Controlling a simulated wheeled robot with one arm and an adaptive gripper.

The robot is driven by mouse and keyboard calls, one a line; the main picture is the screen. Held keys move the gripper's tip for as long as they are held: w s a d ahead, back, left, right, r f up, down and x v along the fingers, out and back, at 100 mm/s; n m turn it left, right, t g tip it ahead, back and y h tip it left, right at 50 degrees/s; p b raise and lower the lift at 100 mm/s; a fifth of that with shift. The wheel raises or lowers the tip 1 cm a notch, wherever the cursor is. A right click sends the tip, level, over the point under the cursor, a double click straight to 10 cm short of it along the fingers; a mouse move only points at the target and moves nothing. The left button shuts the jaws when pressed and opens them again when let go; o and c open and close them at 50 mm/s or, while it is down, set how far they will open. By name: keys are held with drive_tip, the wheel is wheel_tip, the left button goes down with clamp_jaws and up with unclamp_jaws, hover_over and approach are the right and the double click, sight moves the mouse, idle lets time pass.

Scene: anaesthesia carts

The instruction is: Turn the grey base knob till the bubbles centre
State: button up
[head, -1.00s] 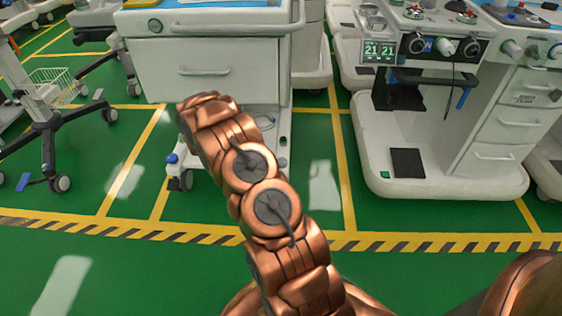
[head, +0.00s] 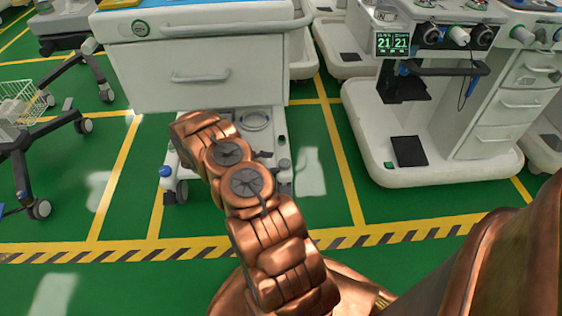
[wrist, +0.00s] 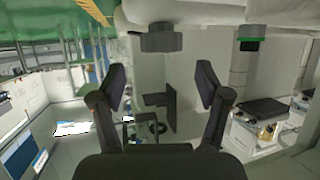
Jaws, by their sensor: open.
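In the wrist view a dark grey knob-like part (wrist: 160,38) sits under a pale surface, beyond my open fingertips. My gripper (wrist: 162,78) has its two black fingers spread wide, with nothing held between them. The knob-like part lies ahead of the gap and looks apart from both fingers. In the head view my copper arm reaches toward the low base (head: 277,178) of the white cart (head: 200,60), and my gripper is hidden there. A small grey part (head: 284,164) shows at the base's right side. I cannot make out any bubbles.
A blue-topped bottle-like part (head: 166,172) is at the base's left. A wheeled stand (head: 38,130) with a wire basket is at the left. An anaesthesia machine (head: 430,180) stands at the right.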

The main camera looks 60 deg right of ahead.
sight(285, 162)
drive_tip(key=x, duration=0.2)
drive_tip(key=b+x, duration=0.1)
drive_tip(key=shift+s+d+f, duration=0.1)
drive_tip(key=shift+d+f, duration=0.2)
drive_tip(key=shift+f, duration=0.1)
drive_tip(key=shift+b+x, duration=0.5)
drive_tip(key=shift+x, duration=0.65)
drive_tip(key=shift+r, duration=0.15)
drive_tip(key=c, duration=1.2)
